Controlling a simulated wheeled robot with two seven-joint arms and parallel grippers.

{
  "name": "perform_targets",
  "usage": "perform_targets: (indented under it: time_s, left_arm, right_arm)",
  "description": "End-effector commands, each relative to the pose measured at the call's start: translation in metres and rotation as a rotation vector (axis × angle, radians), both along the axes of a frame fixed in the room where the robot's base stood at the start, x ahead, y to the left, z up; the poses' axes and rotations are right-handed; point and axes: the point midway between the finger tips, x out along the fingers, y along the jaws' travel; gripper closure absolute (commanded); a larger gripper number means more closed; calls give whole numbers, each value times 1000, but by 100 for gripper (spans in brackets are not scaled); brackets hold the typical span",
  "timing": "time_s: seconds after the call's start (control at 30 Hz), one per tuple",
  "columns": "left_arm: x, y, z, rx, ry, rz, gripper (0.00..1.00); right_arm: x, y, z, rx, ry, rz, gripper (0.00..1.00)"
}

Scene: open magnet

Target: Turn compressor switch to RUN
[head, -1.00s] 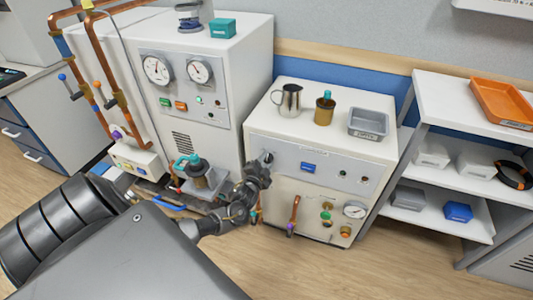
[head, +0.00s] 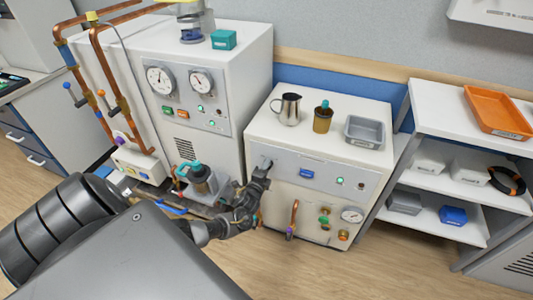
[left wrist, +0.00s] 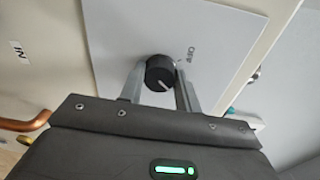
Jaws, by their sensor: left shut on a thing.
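The compressor (head: 270,135) is the white cabinet with a grey front panel. Its switch is a round black knob (left wrist: 160,72) with a short white mark on its face, at the left of that panel. The word OFF (left wrist: 190,53) is printed beside it. My left gripper (left wrist: 158,84) has its two fingers on either side of the knob and is shut on it. In the head view the left gripper (head: 265,167) reaches the panel's left end and hides most of the knob. A green lamp (head: 340,181) is lit on the panel. My right gripper is not in view.
A metal pitcher (head: 289,109), a brown bottle (head: 322,118) and a grey tray (head: 366,131) stand on the compressor. A taller cabinet with gauges (head: 160,80) is on the left. Shelves with bins and an orange tray (head: 497,112) are on the right.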

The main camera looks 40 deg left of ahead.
Motion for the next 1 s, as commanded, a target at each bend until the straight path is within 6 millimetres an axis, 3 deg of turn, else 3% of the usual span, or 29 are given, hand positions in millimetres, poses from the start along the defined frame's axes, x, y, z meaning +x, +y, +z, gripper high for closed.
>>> perform_targets:
  time_s: [0.5,0.53,0.7,1.0]
  left_arm:
    - [0,-1,-1,20,8,-2,90]
    - [0,-1,-1,20,9,-2,66]
    - [0,0,0,20,8,-1,45]
    - [-2,-1,0,19,7,0,45]
  right_arm:
    - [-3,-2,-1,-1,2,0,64]
    - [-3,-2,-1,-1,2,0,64]
    - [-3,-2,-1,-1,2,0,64]
    - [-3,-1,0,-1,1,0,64]
